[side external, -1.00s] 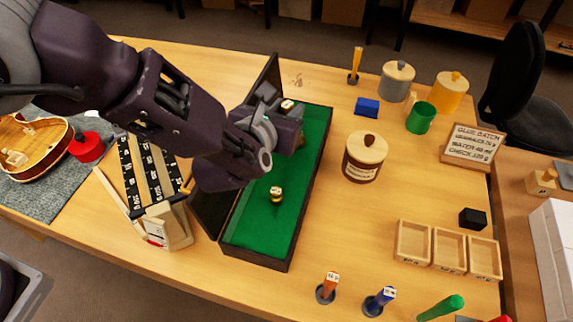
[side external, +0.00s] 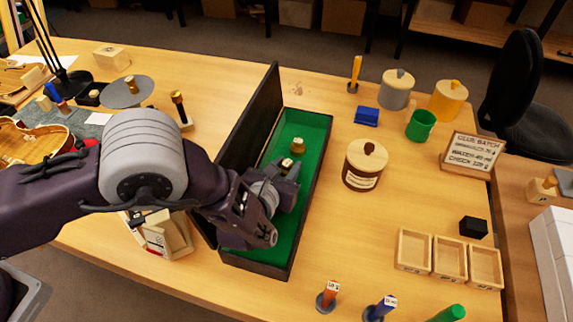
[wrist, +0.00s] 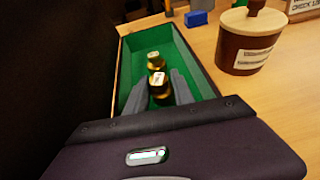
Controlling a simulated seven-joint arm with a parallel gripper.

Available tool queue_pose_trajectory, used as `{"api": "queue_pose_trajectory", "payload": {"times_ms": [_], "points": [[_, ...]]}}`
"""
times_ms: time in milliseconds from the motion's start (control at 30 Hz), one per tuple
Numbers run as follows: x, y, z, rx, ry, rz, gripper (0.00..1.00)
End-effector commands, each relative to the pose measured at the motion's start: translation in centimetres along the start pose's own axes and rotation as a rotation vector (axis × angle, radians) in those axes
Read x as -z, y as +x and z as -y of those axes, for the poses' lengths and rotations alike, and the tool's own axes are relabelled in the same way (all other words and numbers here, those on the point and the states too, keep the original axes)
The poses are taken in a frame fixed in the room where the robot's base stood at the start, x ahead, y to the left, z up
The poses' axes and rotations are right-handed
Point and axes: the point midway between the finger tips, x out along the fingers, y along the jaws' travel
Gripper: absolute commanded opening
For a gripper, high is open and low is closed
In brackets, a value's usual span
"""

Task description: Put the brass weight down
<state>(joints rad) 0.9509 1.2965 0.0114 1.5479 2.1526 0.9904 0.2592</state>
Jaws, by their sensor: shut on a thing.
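My gripper (side external: 286,172) is inside the long dark box (side external: 265,268) with a green lining, its lid raised on the left. In the wrist view its two grey fingers (wrist: 158,92) are closed around a brass weight (wrist: 159,88) with a pale marked top. The held weight (side external: 287,164) also shows at the fingertips in the side view. I cannot tell whether it touches the green floor. A second brass weight (side external: 298,146) stands just beyond it on the green lining and shows in the wrist view (wrist: 155,61). My gripper hides part of the box floor.
A brown jar with a cream lid (side external: 364,166) stands right of the box. A blue block (side external: 367,111), green cup (side external: 421,125) and wooden trays (side external: 449,257) are farther right. A wooden stand (side external: 168,234) is left of the box.

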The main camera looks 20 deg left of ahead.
Motion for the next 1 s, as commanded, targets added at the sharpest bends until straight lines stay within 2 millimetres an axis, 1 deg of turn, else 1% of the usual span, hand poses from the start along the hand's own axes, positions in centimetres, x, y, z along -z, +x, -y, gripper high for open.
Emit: {"api": "queue_pose_trajectory", "payload": {"times_ms": [367, 400, 467, 500, 767, 867, 967, 1000], "points": [[0.9, 0.4, 0.0, 0.0, 0.0, 0.001, 0.0], [0.9, 0.4, 0.0, 0.0, 0.0, 0.0, 0.31], [0.9, 0.4, 0.0, 0.0, 0.0, 0.0, 0.43], [0.9, 0.4, 0.0, 0.0, 0.0, 0.0, 0.51], [0.9, 0.4, 0.0, 0.0, 0.0, 0.0, 0.51], [0.6, 0.2, 0.0, 0.0, 0.0, 0.0, 0.51], [-0.4, -0.3, 0.1, 0.001, -0.001, 0.0, 0.51], [-0.2, -1.1, 0.1, 0.002, 0.001, -0.002, 0.51]]}}
